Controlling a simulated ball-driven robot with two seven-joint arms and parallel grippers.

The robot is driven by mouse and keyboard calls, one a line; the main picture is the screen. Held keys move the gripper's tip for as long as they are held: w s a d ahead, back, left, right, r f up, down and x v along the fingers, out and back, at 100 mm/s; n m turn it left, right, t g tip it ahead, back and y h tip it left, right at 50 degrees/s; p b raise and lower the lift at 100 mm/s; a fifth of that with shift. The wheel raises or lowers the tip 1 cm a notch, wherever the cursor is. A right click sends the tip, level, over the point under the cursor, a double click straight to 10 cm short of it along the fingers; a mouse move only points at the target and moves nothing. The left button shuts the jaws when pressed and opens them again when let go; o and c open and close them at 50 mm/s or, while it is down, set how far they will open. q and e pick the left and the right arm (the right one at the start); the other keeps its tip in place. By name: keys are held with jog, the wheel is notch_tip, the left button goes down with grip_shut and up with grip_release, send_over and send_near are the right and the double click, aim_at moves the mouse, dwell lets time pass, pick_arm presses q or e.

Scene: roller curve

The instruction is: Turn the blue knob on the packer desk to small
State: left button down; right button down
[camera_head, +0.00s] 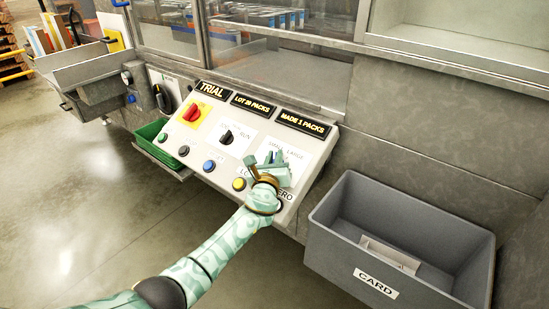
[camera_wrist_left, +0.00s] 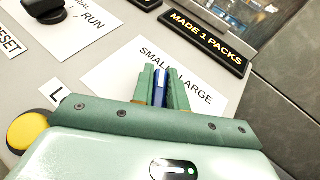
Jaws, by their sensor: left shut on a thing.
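The packer desk's sloped panel (camera_head: 221,177) is ahead of me. My left gripper (camera_head: 276,165) is at the white SMALL / LARGE plate on the panel's right side. In the left wrist view its two green fingers (camera_wrist_left: 160,88) are shut on the blue knob (camera_wrist_left: 160,86), which shows as a narrow blue strip between them. The SMALL / LARGE plate (camera_wrist_left: 120,65) lies behind the fingers, with SMALL to the left and LARGE to the right. The gripper hides most of the knob, so I cannot tell its setting. My right gripper is not in view.
A black RUN knob (camera_head: 227,136), a red knob (camera_head: 191,112) and several buttons, including a yellow one (camera_head: 239,184), share the panel. A grey CARD bin (camera_head: 340,255) stands right of my arm. A green tray (camera_head: 150,131) sits left. Open floor lies at the left.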

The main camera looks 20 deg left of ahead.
pick_arm(q)
jog(key=c, duration=1.4)
grip_release()
jog(key=shift+f, duration=0.1)
jog(key=shift+s, duration=0.1)
